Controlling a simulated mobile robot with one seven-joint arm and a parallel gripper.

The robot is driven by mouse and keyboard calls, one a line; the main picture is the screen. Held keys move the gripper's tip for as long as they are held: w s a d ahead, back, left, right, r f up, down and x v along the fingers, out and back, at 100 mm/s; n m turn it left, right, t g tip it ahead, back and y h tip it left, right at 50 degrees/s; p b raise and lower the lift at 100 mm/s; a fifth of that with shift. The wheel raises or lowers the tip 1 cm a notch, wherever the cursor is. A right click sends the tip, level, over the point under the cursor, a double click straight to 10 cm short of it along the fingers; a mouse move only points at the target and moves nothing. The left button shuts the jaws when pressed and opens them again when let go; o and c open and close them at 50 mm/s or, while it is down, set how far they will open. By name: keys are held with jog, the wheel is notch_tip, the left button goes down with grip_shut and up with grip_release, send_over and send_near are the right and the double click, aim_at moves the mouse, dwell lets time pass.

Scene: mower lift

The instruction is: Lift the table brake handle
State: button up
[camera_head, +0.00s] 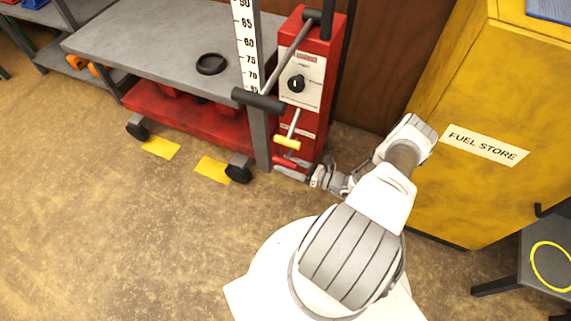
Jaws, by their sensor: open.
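The red control column (318,95) of the lift stands upright at the picture's centre. Low on its front is a lever with a yellow grip (287,142), and just below it a short red grip (284,162). The labels are too small to read, so I cannot tell which one is the table brake handle. My gripper (291,171) is open at the foot of the column, just below the red grip and close to it. Whether it touches the grip is unclear.
A crank with a black grip (258,100) sticks out above the levers. The grey lift table (150,45) with a black ring (211,64) is to the left, beside a height scale (246,45). A yellow fuel store cabinet (450,190) stands close right.

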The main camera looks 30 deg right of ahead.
jog(key=p+v, duration=0.1)
jog(key=v, duration=1.6)
jog(key=shift+s, duration=0.1)
